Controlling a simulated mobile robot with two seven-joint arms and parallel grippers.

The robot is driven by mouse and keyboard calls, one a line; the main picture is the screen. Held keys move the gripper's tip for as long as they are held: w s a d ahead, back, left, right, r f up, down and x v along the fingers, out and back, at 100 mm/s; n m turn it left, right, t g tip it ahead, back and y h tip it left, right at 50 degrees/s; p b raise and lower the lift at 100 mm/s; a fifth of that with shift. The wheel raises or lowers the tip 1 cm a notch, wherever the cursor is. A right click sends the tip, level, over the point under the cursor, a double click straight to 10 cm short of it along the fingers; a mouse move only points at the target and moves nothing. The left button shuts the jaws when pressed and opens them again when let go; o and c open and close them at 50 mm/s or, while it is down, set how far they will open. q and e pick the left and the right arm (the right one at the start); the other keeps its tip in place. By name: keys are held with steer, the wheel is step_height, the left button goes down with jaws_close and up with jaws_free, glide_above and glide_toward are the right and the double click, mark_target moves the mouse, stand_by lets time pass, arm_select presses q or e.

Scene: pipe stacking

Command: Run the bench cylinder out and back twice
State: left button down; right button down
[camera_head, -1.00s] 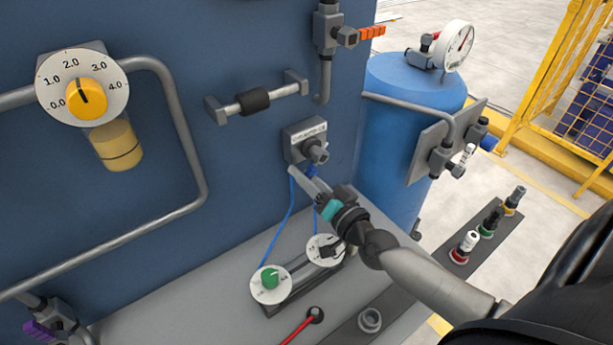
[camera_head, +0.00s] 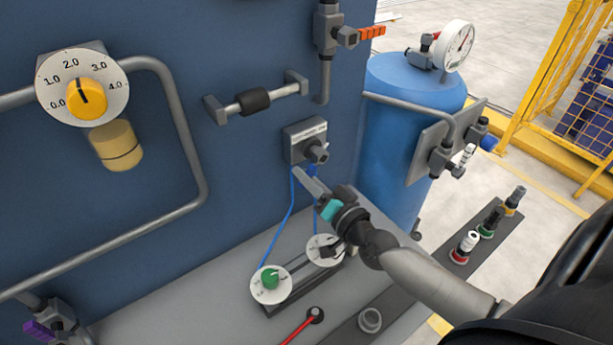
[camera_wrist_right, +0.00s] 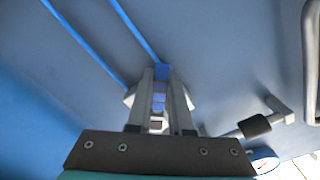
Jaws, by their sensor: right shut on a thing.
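A grey valve block (camera_head: 303,143) with a label plate and a dark knob sits on the blue panel. My right gripper (camera_head: 305,179) is just below it, its fingers up against a small blue part (camera_head: 313,170). In the right wrist view my gripper (camera_wrist_right: 160,84) is shut on this blue part (camera_wrist_right: 159,101), which looks like the valve's lever. Two blue tubes run down from there towards the bench cylinder (camera_head: 297,277), which lies on the grey bench between a green-knobbed dial (camera_head: 270,285) and a black-knobbed dial (camera_head: 325,250). My left gripper is not in view.
A blue tank (camera_head: 400,130) with a pressure gauge (camera_head: 455,46) stands right of the panel. A yellow regulator dial (camera_head: 85,92) and grey pipes are on the panel.

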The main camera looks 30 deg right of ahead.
steer(key=shift+d, duration=0.1)
stand_by(0.7)
steer(key=d+n+p, duration=0.5)
steer(key=d+n, duration=0.1)
steer(key=n, duration=1)
steer(key=shift+w+d+p, duration=0.25)
steer(key=shift+d+p, duration=0.1)
steer(key=shift+d, duration=0.05)
stand_by(0.4)
steer(key=c, duration=0.8)
jaws_free()
steer(key=s, duration=0.5)
steer(key=s+d, duration=0.1)
steer(key=s, duration=0.9)
steer(key=shift+s+d+p, duration=0.1)
steer(key=shift+d+p, duration=0.05)
steer(key=shift+p, duration=0.15)
